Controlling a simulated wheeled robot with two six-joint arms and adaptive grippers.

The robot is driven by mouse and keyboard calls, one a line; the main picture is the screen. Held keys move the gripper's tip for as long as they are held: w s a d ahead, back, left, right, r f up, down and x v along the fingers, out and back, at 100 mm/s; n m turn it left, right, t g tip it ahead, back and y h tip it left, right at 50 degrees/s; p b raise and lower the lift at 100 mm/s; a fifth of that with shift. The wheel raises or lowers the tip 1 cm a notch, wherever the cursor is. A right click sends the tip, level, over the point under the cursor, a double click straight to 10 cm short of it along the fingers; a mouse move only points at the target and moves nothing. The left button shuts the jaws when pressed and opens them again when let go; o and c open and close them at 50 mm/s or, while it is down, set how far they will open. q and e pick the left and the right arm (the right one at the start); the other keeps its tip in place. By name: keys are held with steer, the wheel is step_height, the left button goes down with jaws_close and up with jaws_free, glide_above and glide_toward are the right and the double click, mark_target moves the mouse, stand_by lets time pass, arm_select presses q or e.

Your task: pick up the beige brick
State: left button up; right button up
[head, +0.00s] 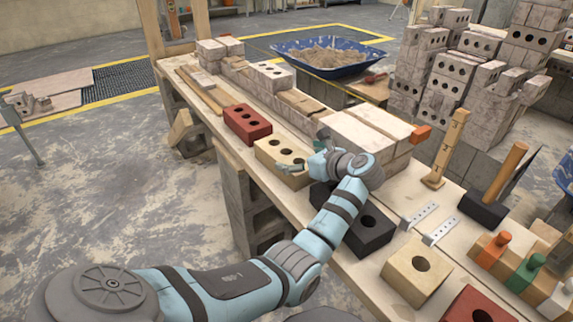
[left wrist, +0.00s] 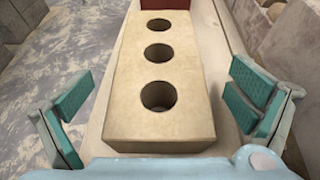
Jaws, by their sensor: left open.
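The beige brick (head: 272,150) with three round holes lies flat on the wooden bench, between a red brick and my left arm. In the left wrist view the beige brick (left wrist: 158,77) runs lengthwise away from me. My left gripper (head: 302,157) is open over the near end of this brick. In the left wrist view its teal-padded fingers stand apart, one on each side of the brick, with visible gaps. A second beige block (head: 404,279) with one hole showing sits nearer on the bench. My right gripper is not in view.
The red brick (head: 247,124) is just beyond the beige brick. A dark brick (head: 372,238) is partly hidden under my left arm. Stacked pale blocks (head: 355,138) stand to the right. The blue mortar tub (head: 328,60) is farther back.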

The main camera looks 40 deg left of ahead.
arm_select(q)
steer(key=b+x, duration=0.1)
steer(key=x, duration=0.3)
steer(key=shift+a, duration=0.2)
steer(key=shift+d, duration=0.1)
steer(key=c, duration=1.8)
steer(key=shift+c, duration=1.2)
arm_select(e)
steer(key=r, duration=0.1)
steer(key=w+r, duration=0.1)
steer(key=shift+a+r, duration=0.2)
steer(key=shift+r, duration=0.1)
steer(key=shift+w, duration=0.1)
arm_select(q)
step_height(320, 180, up, 10)
steer(key=p, duration=0.4)
step_height(320, 180, up, 10)
steer(key=p, duration=0.3)
glide_above(289, 154)
steer(key=shift+w, duration=0.1)
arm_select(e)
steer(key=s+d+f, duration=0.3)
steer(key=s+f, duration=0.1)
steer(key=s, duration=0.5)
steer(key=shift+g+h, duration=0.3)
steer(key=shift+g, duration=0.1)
